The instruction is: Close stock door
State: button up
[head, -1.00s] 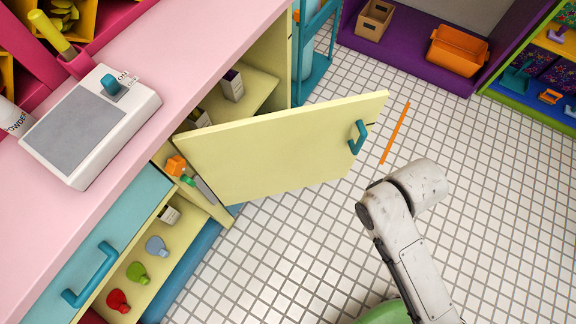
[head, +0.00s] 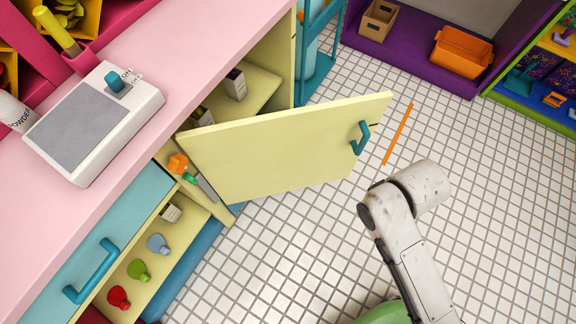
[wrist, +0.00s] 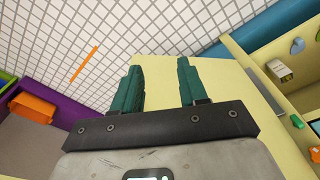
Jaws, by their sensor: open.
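The stock door (head: 285,150) is a pale yellow panel with a teal handle (head: 361,138) near its free end. It stands wide open, swung out from the cabinet under the pink counter. In the wrist view the door's yellow face (wrist: 228,82) lies behind and to the right of my gripper (wrist: 158,70). The two dark green fingers are apart with nothing between them. The gap between the fingers and the door cannot be told. In the head view only my arm shows, right of the door; the gripper is out of that view.
Small boxes (head: 235,84) sit on the cabinet shelf behind the door. An orange stick (head: 398,134) lies on the tiled floor beyond the handle. An orange bin (head: 461,52) stands on a purple shelf. Floor around the door is mostly clear.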

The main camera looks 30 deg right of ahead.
jog(key=c, duration=0.5)
jog(key=shift+w+d+f, duration=0.15)
jog(key=shift+w+f, duration=0.05)
jog(key=shift+f, duration=0.15)
jog(key=shift+c, duration=0.6)
jog(key=w+d+f+t+b, duration=0.2)
jog(key=f, duration=0.1)
jog(key=w+d+f+m+t+h+b, duration=0.1)
jog(key=w+d+f+t+b, duration=0.1)
jog(key=f, duration=0.1)
jog(key=w+d+f+t+h+b, duration=0.1)
jog(key=w+d+f+t+b, duration=0.1)
jog(key=w+f+t, duration=0.1)
jog(key=shift+m, duration=0.4)
grip_shut()
jog(key=s+d+f+t+h+b, duration=0.1)
jog(key=s+d+t+h+b, duration=0.15)
jog(key=d+t+b, duration=0.5)
jog(key=w+t+p, duration=0.1)
jog(key=w+t, duration=0.1)
jog(key=w, duration=1.1)
jog(key=shift+d+m, duration=0.4)
jog(key=shift+d, duration=0.05)
